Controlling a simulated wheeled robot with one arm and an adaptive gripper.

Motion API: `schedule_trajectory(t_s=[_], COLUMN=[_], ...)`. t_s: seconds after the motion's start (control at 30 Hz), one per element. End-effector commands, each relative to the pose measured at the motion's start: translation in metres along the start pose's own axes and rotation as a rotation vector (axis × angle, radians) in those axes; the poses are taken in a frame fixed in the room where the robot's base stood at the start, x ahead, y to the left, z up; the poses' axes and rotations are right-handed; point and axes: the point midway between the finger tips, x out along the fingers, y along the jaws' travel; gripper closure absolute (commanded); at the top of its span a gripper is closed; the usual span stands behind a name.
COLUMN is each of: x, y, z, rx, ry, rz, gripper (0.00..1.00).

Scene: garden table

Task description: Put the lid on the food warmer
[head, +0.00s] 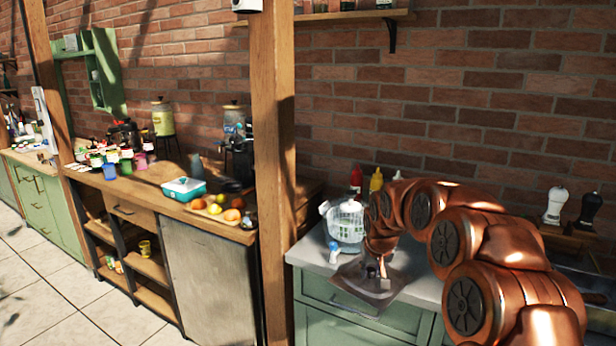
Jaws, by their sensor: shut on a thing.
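My gripper (374,268) is at the front edge of the right counter, pointing down and small in the head view. It is shut on a flat, grey-brown, roughly square piece (384,291), which looks like the lid. The piece overhangs the counter's front edge; I cannot tell whether it touches the top. I cannot clearly identify the food warmer. A teal box with a pale top (184,190) sits on the wooden counter to the left and could be it. My arm hides much of the right counter.
A clear domed container (345,222) stands just behind my gripper, with red (356,178) and yellow (376,180) bottles behind it. A wooden post (272,180) separates the counters. Fruit (215,208) lies beside the teal box. White (556,205) and black (590,210) mills stand far right.

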Motion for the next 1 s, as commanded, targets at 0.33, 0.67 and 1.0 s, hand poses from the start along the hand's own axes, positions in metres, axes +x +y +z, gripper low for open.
schedule_trajectory(t_s=[0.33, 0.67, 1.0], x=[0.021, 0.035, 0.039], y=[0.001, 0.006, 0.009], z=[0.062, 0.128, 0.158], rx=[0.005, 0.027, 0.042], ry=[-0.002, -0.014, -0.016], rz=[-0.002, -0.002, -0.002], gripper=[1.00, 1.00, 1.00])
